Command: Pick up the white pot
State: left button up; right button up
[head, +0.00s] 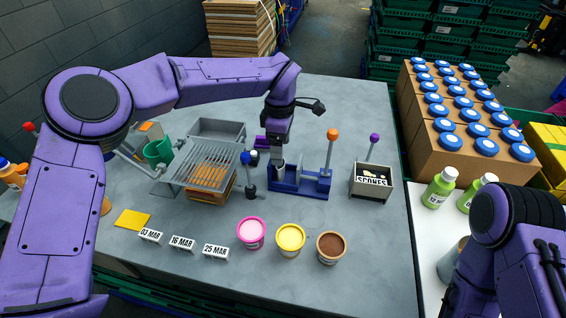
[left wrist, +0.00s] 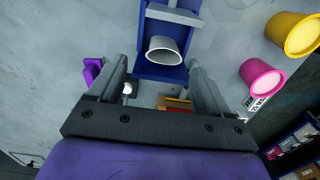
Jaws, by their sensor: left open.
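The white pot (left wrist: 163,50) lies tilted in the blue tray of a small press-like fixture (left wrist: 152,72), its open rim towards the camera. In the left wrist view it shows just past and between the fingers of my left gripper (left wrist: 157,66). The fingers are apart, and nothing is clamped between them. In the head view my left gripper (head: 276,166) hangs over the left end of the blue fixture (head: 312,184) and hides the pot. My right arm is at the lower right of the head view, and its gripper is not visible.
Pink (head: 251,233), yellow (head: 290,239) and brown (head: 331,247) tubs stand in front of the fixture. Date blocks (head: 182,243) line the table's front left.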

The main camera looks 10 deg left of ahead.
aim_at(281, 171)
pick_arm(q)
jog(key=shift+s+f+p, duration=0.8)
jog(key=shift+s+f, duration=0.15)
jog(key=shift+f, duration=0.2)
jog(key=f, duration=0.1)
jog(key=w+f, duration=0.1)
jog(key=f, duration=0.1)
jog(key=w+f+p, duration=0.1)
jog(key=shift+f, duration=0.4)
jog(key=shift+s+r, duration=0.1)
jog(key=shift+s, duration=0.35)
jog(key=shift+s+r, duration=0.1)
jog(key=c, duration=1.2)
pick_arm(e)
jog(key=r, duration=0.1)
jog(key=s+r, duration=0.1)
jog(key=r, duration=0.1)
jog(key=shift+s, duration=0.2)
